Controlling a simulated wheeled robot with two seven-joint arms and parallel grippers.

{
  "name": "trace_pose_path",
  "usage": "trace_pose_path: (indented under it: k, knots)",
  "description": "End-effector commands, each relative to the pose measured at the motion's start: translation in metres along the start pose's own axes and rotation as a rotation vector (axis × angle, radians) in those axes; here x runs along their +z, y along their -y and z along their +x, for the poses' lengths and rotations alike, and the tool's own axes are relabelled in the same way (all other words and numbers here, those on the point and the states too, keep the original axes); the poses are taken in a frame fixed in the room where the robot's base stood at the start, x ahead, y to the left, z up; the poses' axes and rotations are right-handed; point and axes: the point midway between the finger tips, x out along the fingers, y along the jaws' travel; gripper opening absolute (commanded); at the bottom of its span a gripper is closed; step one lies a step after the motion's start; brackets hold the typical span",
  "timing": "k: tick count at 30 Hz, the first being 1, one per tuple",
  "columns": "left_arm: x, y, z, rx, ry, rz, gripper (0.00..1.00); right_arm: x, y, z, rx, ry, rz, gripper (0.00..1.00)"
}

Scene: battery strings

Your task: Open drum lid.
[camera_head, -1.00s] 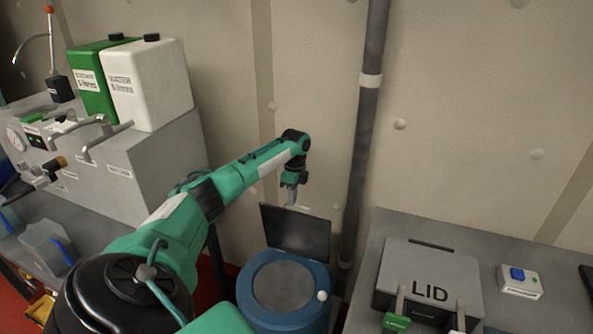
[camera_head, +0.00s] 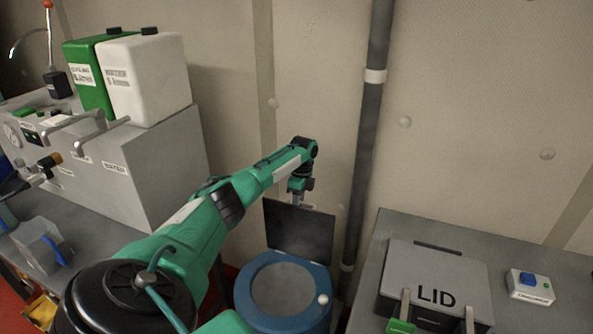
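The blue drum (camera_head: 318,318) stands on the floor at bottom centre, with a round grey top area (camera_head: 282,290) inside its blue rim. A dark square panel, which looks like the drum lid (camera_head: 300,232), stands raised at the back of the drum, tilted up nearly upright. A small white knob (camera_head: 322,299) sits on the rim's right front. My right gripper is out of view.
A grey case marked LID (camera_head: 440,268) lies on the right bench (camera_head: 500,250) beside a small white box (camera_head: 530,285). A dark vertical pipe (camera_head: 368,140) runs up the wall behind the drum. Green (camera_head: 90,85) and white (camera_head: 150,80) canisters stand on the left machine (camera_head: 160,170).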

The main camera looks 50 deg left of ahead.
Motion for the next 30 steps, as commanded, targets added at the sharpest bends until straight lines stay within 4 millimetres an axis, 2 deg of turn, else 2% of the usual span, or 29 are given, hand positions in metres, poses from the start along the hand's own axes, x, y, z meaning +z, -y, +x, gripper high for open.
trace_pose_path:
  k: [2,3,7,15,30]
  knots:
    - [0.002,0.002,-0.005,-0.009,-0.003,-0.002,0.32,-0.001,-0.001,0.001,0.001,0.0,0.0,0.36]
    - [0.002,0.002,-0.006,-0.011,-0.003,-0.003,0.36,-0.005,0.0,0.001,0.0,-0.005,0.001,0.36]
    - [0.003,0.002,-0.01,-0.017,-0.004,-0.003,0.32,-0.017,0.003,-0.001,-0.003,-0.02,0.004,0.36]
    - [0.003,0.002,-0.014,-0.018,-0.004,-0.003,0.32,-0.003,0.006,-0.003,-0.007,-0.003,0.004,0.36]
    - [0.004,0.002,-0.015,-0.019,-0.004,-0.003,0.32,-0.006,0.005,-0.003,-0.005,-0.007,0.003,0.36]
